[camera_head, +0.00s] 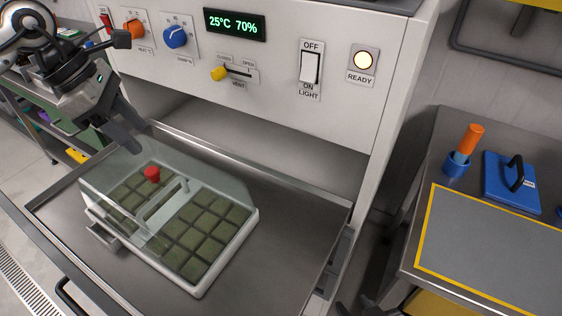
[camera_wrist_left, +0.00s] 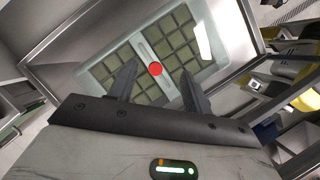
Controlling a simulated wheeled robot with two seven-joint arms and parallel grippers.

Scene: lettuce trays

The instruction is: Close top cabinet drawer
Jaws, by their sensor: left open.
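The cabinet drawer (camera_head: 290,240) is a wide metal shelf pulled out from the white cabinet, with a dark handle (camera_head: 70,298) at its front. A clear-lidded seedling tray (camera_head: 215,278) with a red knob (camera_head: 152,173) stands in it. My left gripper (camera_head: 137,136) is open and empty, above the drawer's back left part near the tray's lid. In the left wrist view, the open fingers (camera_wrist_left: 159,78) frame the red knob (camera_wrist_left: 155,68); contact cannot be told. Dark parts at the bottom edge of the head view may be my right gripper, mostly cut off.
The cabinet panel (camera_head: 285,85) with knobs, a slider and a light switch rises behind the drawer. On the right, a metal table (camera_head: 425,200) holds a grey mat (camera_head: 480,245), a blue lidded item (camera_head: 497,190) and an orange-handled tool (camera_head: 470,138) in a blue cup.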

